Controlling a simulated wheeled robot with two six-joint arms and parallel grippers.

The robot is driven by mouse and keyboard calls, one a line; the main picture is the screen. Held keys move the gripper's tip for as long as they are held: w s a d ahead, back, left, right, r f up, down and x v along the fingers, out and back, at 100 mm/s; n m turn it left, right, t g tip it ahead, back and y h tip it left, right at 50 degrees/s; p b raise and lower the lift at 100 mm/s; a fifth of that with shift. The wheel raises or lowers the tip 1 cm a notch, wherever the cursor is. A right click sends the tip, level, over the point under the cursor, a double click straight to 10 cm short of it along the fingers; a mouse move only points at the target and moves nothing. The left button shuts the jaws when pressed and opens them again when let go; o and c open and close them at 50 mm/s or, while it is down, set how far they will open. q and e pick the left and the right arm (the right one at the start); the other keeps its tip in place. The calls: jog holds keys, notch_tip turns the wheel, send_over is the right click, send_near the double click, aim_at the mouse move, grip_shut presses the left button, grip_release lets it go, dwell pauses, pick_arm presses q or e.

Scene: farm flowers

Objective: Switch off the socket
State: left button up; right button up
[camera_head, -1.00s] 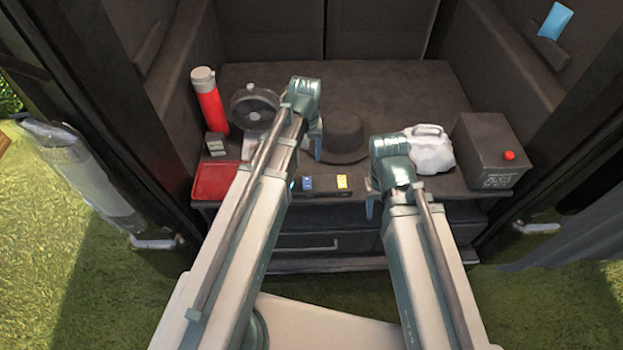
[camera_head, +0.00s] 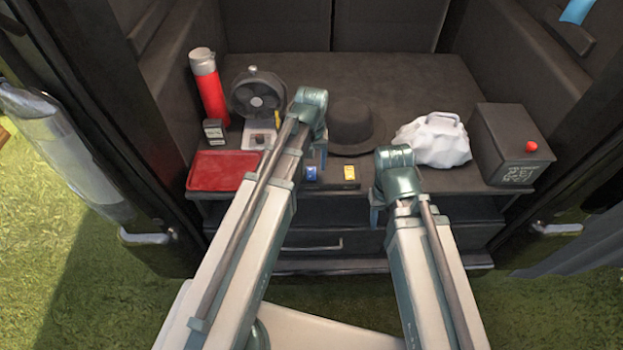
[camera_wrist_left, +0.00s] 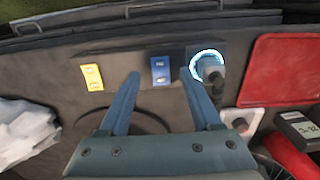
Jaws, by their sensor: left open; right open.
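The socket (camera_wrist_left: 207,55) shows in the left wrist view as a round outlet with a glowing pale blue ring and a dark plug in it. Beside it on the dark panel are a blue switch (camera_wrist_left: 161,70) and a yellow switch (camera_wrist_left: 92,77). The blue switch (camera_head: 311,173) and yellow switch (camera_head: 349,172) also show in the head view, where my left arm hides the socket. My left gripper (camera_wrist_left: 160,76) is open and empty; the blue switch appears between its fingertips. My right gripper (camera_head: 376,206) is open at the shelf's front edge, right of the switches.
A red tray (camera_head: 222,170), red flask (camera_head: 209,87), fan (camera_head: 259,92) and dark hat (camera_head: 350,125) are on the shelf (camera_head: 375,75). A white bag (camera_head: 434,140) and dark box with a red button (camera_head: 512,143) stand at right. A drawer (camera_head: 312,238) is below.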

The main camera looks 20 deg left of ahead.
aim_at(311, 177)
pick_arm(q)
jog(key=shift+f+b, duration=1.35)
jog(key=shift+f, duration=0.6)
jog(key=shift+r, duration=0.1)
